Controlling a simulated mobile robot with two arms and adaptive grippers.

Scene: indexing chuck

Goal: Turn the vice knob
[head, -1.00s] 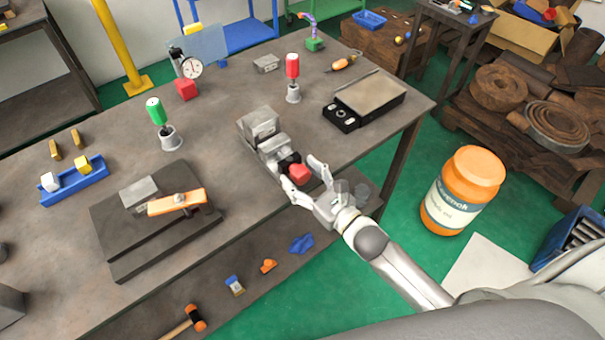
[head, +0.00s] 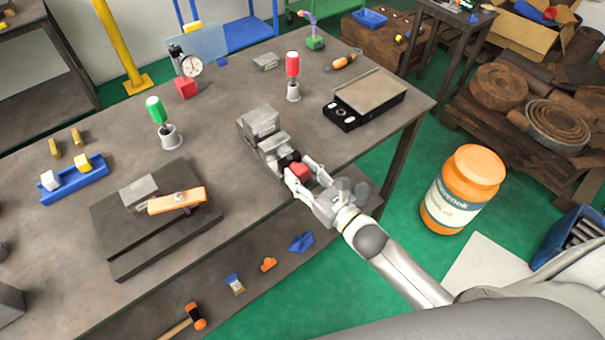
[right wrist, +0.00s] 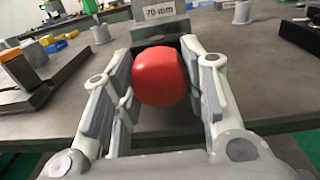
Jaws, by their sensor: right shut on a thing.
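The grey vice (head: 262,130) stands near the front edge of the workbench, and its body also shows in the right wrist view (right wrist: 153,14) with a "70 mm" label. Its red knob (head: 299,170) faces the front edge. In the right wrist view the knob (right wrist: 160,75) is a rounded red block between my fingers. My right gripper (head: 303,172) is shut on the knob, one finger on each side; the fingers also show in the right wrist view (right wrist: 163,92). My left gripper is not in view.
On the workbench (head: 235,190), a dark plate with an orange bar clamp (head: 177,201) lies left of the vice. A black-sided box (head: 365,100), a red-handled tool (head: 292,75) and a green-handled tool (head: 160,118) stand around it. An orange jar (head: 462,188) stands on the floor.

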